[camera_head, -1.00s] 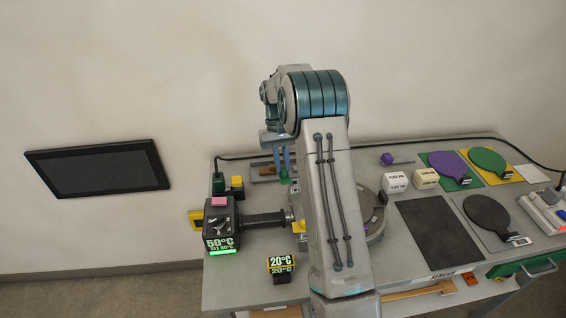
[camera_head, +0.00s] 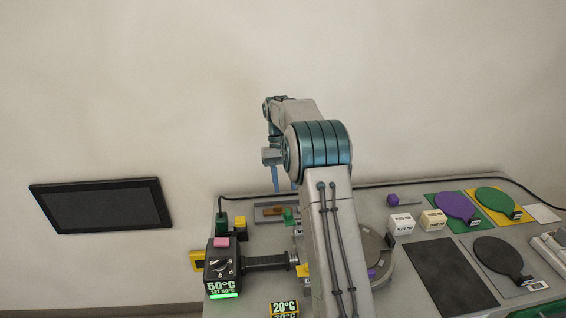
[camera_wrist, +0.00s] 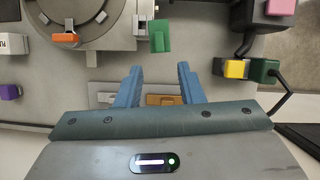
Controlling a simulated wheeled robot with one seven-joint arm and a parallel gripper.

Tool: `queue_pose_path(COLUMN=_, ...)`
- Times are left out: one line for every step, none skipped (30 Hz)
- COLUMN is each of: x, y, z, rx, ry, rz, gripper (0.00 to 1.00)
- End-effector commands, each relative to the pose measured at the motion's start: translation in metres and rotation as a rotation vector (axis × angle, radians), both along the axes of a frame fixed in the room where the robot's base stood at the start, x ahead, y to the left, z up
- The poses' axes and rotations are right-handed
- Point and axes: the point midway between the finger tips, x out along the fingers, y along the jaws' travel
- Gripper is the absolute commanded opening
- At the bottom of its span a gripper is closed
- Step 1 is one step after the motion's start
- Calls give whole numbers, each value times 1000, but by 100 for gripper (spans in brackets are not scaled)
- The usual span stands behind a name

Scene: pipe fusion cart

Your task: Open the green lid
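A small green tab (camera_wrist: 160,37) stands by the edge of a grey fixture in the wrist view, just ahead of my fingers. It also shows as a green piece (camera_head: 289,216) below my gripper in the head view. I cannot tell whether this is the lid or its handle. A green paddle-shaped disc (camera_head: 494,199) lies on a yellow mat at the far right. My gripper (camera_wrist: 158,82) has its two blue fingers apart with nothing between them. In the head view my gripper (camera_head: 284,182) hangs above the bench's back edge. My arm hides part of the fixture.
A black heater box (camera_head: 222,266) reading 50°C stands at the left, with a 20°C display (camera_head: 284,308) in front. A tray (camera_wrist: 128,97) with an orange-brown block lies beneath my fingers. Yellow (camera_wrist: 235,68) and dark green (camera_wrist: 264,70) blocks with a cable stand to the right.

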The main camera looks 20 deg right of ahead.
Motion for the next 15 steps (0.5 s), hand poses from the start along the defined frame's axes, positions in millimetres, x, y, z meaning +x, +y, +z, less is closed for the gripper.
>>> queue_pose_path(x=4, y=0, z=7, rx=0, ry=-3, rz=0, gripper=35)
queue_pose_path(x=6, y=0, z=12, rx=0, ry=-3, rz=0, gripper=35)
queue_pose_path(x=8, y=0, z=18, rx=0, ry=-3, rz=0, gripper=35)
queue_pose_path(x=10, y=-1, z=23, rx=0, ry=-4, rz=0, gripper=35)
queue_pose_path(x=12, y=-1, z=26, rx=0, ry=-2, rz=0, gripper=35)
queue_pose_path(x=14, y=-1, z=31, rx=0, ry=-2, rz=0, gripper=35)
queue_pose_path(x=15, y=-1, z=36, rx=0, ry=-2, rz=0, gripper=35)
queue_pose_path(x=17, y=-1, z=39, rx=0, ry=-2, rz=0, gripper=35)
queue_pose_path(x=18, y=-1, z=44, rx=0, ry=-1, rz=1, gripper=35)
queue_pose_path(x=20, y=-1, z=47, rx=0, ry=-3, rz=1, gripper=35)
queue_pose_path(x=21, y=-1, z=50, rx=0, ry=-1, rz=1, gripper=35)
queue_pose_path(x=22, y=-1, z=53, rx=0, ry=-1, rz=1, gripper=35)
queue_pose_path(x=23, y=-1, z=55, rx=0, ry=-1, rz=1, gripper=35)
queue_pose_path(x=24, y=-1, z=57, rx=0, ry=-1, rz=1, gripper=35)
queue_pose_path(x=25, y=-2, z=60, rx=0, ry=0, rz=1, gripper=35)
